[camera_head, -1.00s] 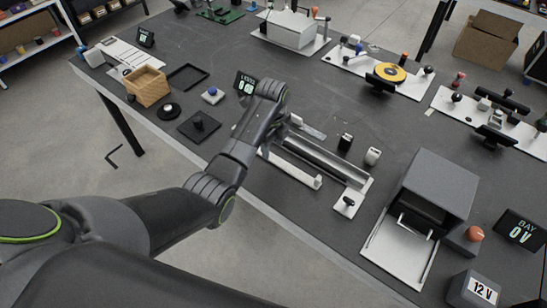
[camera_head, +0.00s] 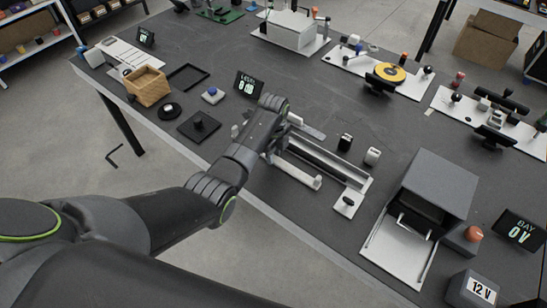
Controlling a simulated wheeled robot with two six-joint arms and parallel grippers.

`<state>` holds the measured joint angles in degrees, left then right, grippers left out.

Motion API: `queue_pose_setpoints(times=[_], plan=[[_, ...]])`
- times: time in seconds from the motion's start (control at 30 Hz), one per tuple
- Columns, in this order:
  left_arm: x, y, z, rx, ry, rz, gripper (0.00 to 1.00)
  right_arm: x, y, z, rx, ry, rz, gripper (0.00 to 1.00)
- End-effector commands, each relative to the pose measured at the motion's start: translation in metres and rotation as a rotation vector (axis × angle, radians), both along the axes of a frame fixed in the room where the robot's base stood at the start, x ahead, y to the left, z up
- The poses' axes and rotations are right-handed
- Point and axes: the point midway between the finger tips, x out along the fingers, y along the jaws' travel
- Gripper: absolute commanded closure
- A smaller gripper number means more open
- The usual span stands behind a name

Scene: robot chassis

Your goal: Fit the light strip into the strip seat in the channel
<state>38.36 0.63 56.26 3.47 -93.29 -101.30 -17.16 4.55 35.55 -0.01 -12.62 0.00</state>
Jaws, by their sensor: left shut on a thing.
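The channel (camera_head: 323,158) is a long dark trough on a pale fixture in the middle of the table, running from upper left to lower right. A slim white bar, which looks like the light strip (camera_head: 298,174), lies along the near side of the channel, apart from its middle. My left gripper (camera_head: 274,150) is at the left end of this bar and is shut on it; my own wrist hides most of the fingers and the grip. I cannot tell the strip seat apart inside the channel. My right gripper is out of view.
A display reading 0 V (camera_head: 248,86) stands behind my left wrist. A black block (camera_head: 345,142) and a white block (camera_head: 372,156) stand behind the channel. A black knob (camera_head: 348,201) is at its right end. A grey box (camera_head: 435,190) stands further right.

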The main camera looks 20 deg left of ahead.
Motion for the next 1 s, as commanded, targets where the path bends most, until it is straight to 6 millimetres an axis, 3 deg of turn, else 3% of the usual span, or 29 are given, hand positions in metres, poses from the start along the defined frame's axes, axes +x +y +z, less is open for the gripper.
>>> queue_pose_setpoints(times=[0.37,0.8,1.0], plan=[[0.001,0.0,0.007,0.0,-0.003,0.0,0.99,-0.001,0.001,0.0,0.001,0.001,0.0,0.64],[0.001,0.0,0.084,0.0,-0.004,0.0,0.99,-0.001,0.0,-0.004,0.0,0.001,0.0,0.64],[0.001,0.0,0.1,0.001,-0.001,0.0,0.99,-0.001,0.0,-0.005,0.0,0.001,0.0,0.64]])
